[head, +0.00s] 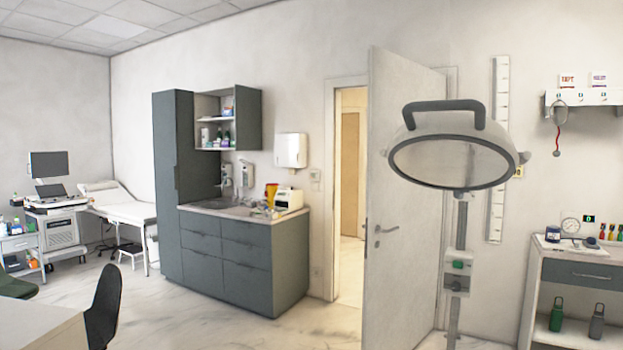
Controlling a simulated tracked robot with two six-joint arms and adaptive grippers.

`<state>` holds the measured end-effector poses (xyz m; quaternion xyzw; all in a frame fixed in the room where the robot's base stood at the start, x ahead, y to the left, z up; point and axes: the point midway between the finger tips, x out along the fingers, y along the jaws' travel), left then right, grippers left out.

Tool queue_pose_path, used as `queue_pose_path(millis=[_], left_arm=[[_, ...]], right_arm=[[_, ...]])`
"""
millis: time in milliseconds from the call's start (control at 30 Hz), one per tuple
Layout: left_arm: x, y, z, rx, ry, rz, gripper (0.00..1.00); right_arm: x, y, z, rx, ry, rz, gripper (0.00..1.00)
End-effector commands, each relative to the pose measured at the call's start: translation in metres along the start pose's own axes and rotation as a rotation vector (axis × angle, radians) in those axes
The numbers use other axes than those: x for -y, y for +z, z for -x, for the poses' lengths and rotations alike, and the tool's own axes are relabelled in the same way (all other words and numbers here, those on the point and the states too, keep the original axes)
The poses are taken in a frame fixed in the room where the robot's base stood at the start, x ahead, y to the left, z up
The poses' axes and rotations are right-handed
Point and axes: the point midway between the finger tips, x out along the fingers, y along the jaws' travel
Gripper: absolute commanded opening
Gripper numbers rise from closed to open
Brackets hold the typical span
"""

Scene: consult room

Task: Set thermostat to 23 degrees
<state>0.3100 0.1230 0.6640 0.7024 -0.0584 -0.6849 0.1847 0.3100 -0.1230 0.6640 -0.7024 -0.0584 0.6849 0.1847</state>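I cannot make out a thermostat for certain. A small black display with a lit green figure (588,218) is at the right, above the cabinet top; its reading is too small to tell. A small pale wall plate (315,177) is on the wall left of the doorway, and I cannot tell what it is. Neither of my grippers is in view.
An open door (408,190) stands beside the doorway. A large round lamp (452,160) on a stand is in front of it. A grey sink cabinet (245,257), a shelf cabinet (570,270) and a black chair (104,305) stand around. The marble floor (190,325) is clear in the middle.

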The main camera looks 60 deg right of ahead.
Motion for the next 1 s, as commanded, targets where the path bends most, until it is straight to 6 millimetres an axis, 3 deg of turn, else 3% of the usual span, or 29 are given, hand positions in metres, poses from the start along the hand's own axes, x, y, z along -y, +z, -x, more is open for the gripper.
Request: queue_pose_path(millis=[300, 533, 1000], left_arm=[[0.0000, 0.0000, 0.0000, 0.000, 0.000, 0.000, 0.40], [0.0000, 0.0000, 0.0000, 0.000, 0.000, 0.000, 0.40], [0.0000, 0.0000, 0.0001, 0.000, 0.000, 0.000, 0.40]], right_arm=[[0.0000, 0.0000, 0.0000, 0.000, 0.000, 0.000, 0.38], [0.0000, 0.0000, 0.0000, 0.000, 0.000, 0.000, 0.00], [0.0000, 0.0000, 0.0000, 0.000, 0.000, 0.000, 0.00]])
